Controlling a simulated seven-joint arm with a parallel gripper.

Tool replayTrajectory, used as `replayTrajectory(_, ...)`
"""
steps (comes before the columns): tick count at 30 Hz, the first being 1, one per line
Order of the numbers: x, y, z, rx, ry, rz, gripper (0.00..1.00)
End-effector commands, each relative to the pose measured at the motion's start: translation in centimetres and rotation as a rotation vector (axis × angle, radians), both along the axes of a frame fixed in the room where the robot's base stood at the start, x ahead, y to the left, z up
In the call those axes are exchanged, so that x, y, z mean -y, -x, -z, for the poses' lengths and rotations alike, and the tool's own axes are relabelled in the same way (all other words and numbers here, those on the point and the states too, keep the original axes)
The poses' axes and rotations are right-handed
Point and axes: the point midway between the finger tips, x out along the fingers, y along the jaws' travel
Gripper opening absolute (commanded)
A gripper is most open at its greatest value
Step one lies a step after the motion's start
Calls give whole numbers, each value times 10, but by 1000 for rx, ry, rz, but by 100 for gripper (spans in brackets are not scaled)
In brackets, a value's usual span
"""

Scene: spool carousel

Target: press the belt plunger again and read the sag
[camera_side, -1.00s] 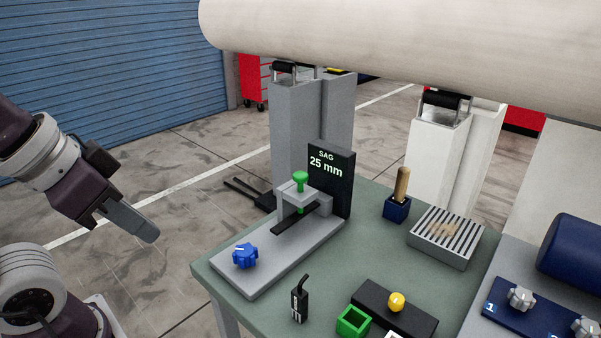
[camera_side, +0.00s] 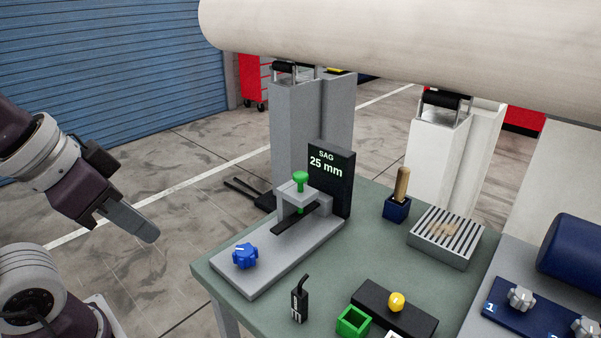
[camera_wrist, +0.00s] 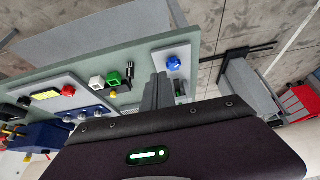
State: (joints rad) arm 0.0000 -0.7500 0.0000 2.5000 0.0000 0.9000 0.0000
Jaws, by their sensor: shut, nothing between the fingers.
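The green belt plunger (camera_side: 300,178) stands upright in a grey bracket on a light grey base plate (camera_side: 262,272). A black belt strip (camera_side: 296,219) runs under the bracket. Behind it a black display (camera_side: 331,180) reads "SAG 25 mm". A blue knob (camera_side: 245,256) sits at the plate's near left end; it also shows in the wrist view (camera_wrist: 174,64). My gripper (camera_side: 152,236) is shut and empty, off the table's left side, apart from the plunger.
On the green table (camera_side: 218,272) are a small black device (camera_side: 299,303), a green open box (camera_side: 353,321), a yellow button (camera_side: 397,301), a wooden-handled tool in a blue holder (camera_side: 397,208) and a slotted grey box (camera_side: 446,255). A large pale roller (camera_side: 420,45) spans above.

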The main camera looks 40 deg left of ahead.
Motion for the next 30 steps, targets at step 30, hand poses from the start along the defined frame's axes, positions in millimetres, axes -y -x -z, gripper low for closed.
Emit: replayTrajectory(30,-32,-246,-54,38,-981,1227,0)
